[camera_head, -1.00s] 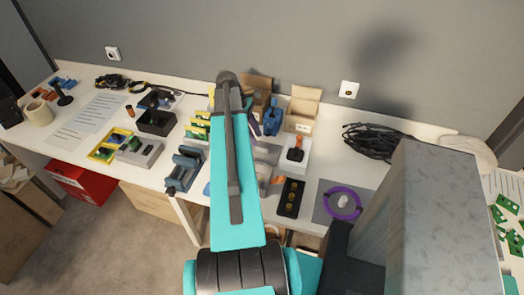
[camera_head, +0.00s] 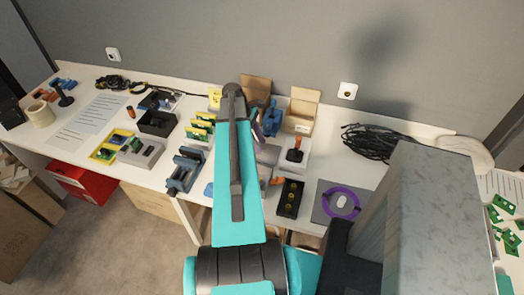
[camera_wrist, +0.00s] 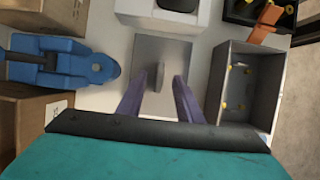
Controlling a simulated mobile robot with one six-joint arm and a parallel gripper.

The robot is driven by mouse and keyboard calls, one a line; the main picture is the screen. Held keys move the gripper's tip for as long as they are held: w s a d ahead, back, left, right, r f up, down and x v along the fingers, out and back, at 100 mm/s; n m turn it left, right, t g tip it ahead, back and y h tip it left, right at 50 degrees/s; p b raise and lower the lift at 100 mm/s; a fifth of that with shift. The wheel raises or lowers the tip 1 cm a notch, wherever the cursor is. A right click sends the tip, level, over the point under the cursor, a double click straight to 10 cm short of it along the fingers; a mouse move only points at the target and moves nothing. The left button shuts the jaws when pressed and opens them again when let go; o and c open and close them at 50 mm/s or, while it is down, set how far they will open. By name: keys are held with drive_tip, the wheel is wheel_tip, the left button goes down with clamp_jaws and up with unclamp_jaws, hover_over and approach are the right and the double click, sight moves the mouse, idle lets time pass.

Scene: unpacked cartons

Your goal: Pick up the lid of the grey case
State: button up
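The lid of the grey case is a flat grey plate with a small upright tab; in the wrist view the lid (camera_wrist: 175,49) lies centred ahead of my gripper (camera_wrist: 160,78). My gripper's two purple fingers are open, one on each side of the tab, with gaps visible. I cannot tell how far above the lid the fingertips are. The open grey case (camera_wrist: 255,82) stands just right of the lid, with small yellow bits inside. In the head view my arm hides part of this area; the lid (camera_head: 268,154) shows partly beside it.
A blue tool (camera_wrist: 65,62) and cardboard boxes (camera_wrist: 20,115) stand left in the wrist view. A white box with an orange-topped stick (camera_head: 296,154) and a black box with yellow knobs (camera_head: 290,199) stand close by. A cable coil (camera_head: 375,143) lies farther right.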

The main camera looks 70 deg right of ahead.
drive_tip(key=shift+x, duration=0.9)
clamp_jaws()
